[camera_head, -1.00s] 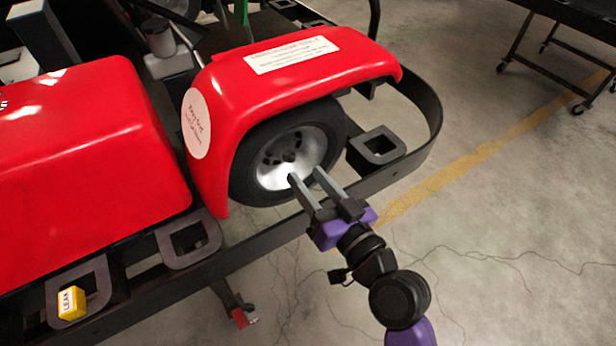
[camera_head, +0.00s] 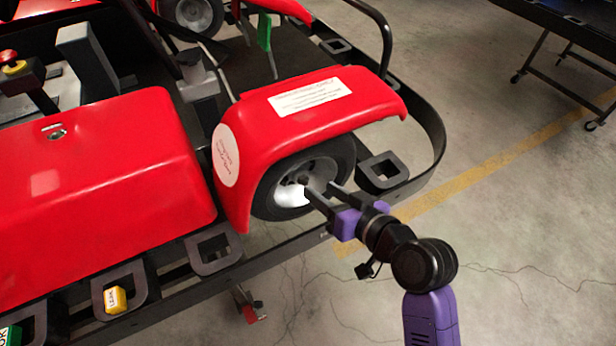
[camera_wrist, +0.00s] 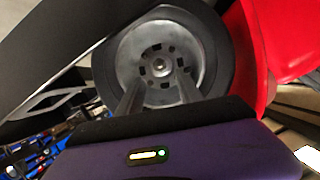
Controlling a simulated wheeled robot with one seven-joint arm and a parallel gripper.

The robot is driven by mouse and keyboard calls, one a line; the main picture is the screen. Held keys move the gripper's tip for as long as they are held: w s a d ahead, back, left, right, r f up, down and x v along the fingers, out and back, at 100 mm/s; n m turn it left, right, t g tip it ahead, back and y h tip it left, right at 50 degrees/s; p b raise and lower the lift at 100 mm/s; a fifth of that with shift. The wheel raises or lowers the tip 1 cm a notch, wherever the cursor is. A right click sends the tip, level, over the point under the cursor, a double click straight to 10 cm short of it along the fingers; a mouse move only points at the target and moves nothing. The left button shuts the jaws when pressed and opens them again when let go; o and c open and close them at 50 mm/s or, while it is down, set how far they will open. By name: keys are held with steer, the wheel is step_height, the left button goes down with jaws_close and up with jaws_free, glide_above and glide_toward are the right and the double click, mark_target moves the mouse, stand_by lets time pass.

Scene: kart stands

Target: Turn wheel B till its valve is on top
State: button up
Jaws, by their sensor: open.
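A wheel with a black tyre (camera_head: 268,203) and a silver rim (camera_head: 291,194) sits under a red fender on the kart. I see no letter on it, so I cannot tell if it is wheel B. My gripper (camera_head: 318,191) is open, its two fingers pointing at the rim. In the wrist view the wheel (camera_wrist: 161,52) nearly faces me, with a centre hub and several dark slots. The fingers (camera_wrist: 157,85) overlap the lower part of the rim, one on each side. I cannot tell whether they touch it. I cannot make out the valve.
The red fender (camera_head: 320,115) arches over the wheel. A black side rail (camera_head: 430,130) with square brackets (camera_head: 382,173) runs around the kart near my gripper. A yellow block (camera_head: 116,300) sits in a bracket at lower left.

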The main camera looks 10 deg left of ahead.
mark_target(305, 180)
steer(key=shift+p+x, duration=0.3)
steer(key=shift+x, duration=2.9)
jaws_close()
